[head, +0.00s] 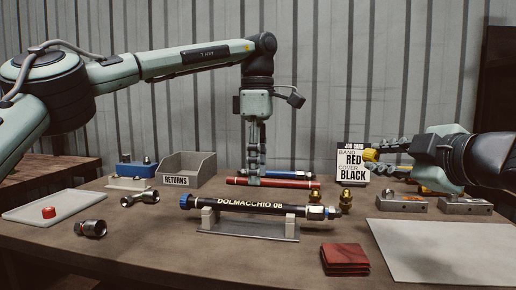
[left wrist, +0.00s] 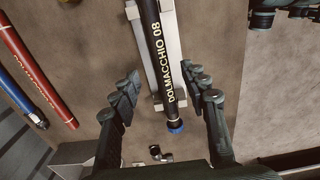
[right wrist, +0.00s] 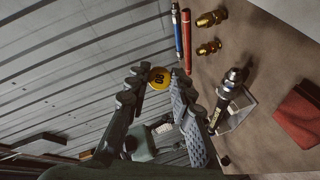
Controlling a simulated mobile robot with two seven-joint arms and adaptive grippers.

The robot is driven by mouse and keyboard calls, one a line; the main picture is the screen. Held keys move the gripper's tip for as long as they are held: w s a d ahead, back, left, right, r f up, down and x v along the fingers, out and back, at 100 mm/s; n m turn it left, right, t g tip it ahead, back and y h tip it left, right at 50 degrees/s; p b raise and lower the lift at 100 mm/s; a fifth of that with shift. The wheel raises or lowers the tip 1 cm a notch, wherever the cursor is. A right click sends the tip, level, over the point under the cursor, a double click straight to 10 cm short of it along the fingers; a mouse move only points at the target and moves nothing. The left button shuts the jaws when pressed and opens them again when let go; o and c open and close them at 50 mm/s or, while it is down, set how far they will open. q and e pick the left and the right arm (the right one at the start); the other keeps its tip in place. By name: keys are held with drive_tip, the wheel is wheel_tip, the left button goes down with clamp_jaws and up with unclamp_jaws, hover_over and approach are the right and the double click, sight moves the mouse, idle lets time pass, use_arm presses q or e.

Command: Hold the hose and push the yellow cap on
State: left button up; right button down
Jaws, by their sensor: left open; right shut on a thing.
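The black hose (head: 250,205), lettered DOLMACCHIO 08, lies level on a grey stand (head: 248,229). It has a blue cap on its left end and a metal fitting (head: 318,212) on its right end. My left gripper (head: 254,180) points down over the hose area. In the left wrist view its open fingers (left wrist: 164,82) are spread either side of the hose (left wrist: 166,70), near the blue-capped end (left wrist: 175,126). My right gripper (head: 372,155) is shut on the yellow cap (head: 370,155), raised right of the hose; the cap also shows in the right wrist view (right wrist: 159,78).
Red (head: 290,183) and blue (head: 285,173) hoses lie behind the stand. A job card (head: 352,162), RETURNS bin (head: 187,168) and red cloth (head: 344,258) are nearby. A pale sheet (head: 445,252) is at front right.

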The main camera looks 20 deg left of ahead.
sight(258, 203)
use_arm(q)
wheel_tip(258, 203, down, 7)
drive_tip(key=shift+f, duration=0.1)
drive_tip(key=shift+c, duration=0.4)
clamp_jaws()
idle(0.4)
idle(0.6)
